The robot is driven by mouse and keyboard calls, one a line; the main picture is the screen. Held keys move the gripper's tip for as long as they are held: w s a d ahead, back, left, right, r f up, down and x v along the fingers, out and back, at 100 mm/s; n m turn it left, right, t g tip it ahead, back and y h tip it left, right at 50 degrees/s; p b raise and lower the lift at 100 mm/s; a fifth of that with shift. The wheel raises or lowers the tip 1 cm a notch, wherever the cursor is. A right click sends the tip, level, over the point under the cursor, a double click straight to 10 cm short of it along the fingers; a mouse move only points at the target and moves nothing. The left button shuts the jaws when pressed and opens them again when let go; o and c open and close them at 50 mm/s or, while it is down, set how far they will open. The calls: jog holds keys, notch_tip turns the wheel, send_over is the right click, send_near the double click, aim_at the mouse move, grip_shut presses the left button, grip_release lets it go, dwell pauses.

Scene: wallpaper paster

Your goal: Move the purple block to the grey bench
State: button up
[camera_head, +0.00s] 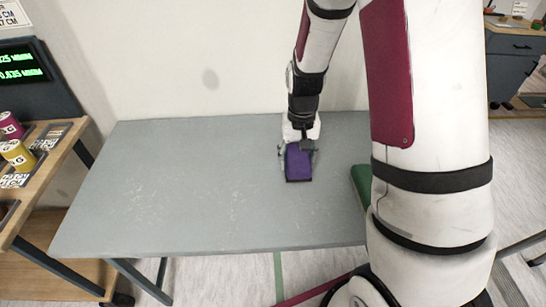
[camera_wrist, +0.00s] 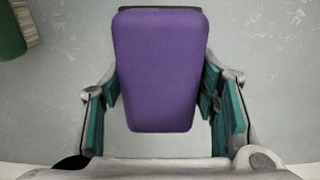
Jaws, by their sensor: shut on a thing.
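The purple block (camera_head: 299,163) is at the grey bench (camera_head: 180,190), over the right part of its top, in the head view. My gripper (camera_head: 298,154) reaches down to it from the back and is shut on it. In the wrist view the purple block (camera_wrist: 156,70) fills the middle, between the two green-padded fingers of my gripper (camera_wrist: 160,110). A dark edge shows at the block's far end. The grey bench surface (camera_wrist: 265,60) shows around it. I cannot tell whether the block touches the bench top.
A green object (camera_head: 362,184) lies at the bench's right side, partly behind my arm; a green thing (camera_wrist: 10,35) also shows at the wrist view's upper left. A wooden table (camera_head: 45,165) with cans and a display stands at the left. The bench's left and middle are clear.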

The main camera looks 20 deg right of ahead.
send_over(274, 165)
jog(key=shift+f, duration=2.1)
jog(key=shift+f+b, duration=0.2)
jog(key=shift+b, duration=0.1)
jog(key=o, duration=1.2)
jog(key=shift+o, duration=0.2)
jog(key=shift+r, duration=0.1)
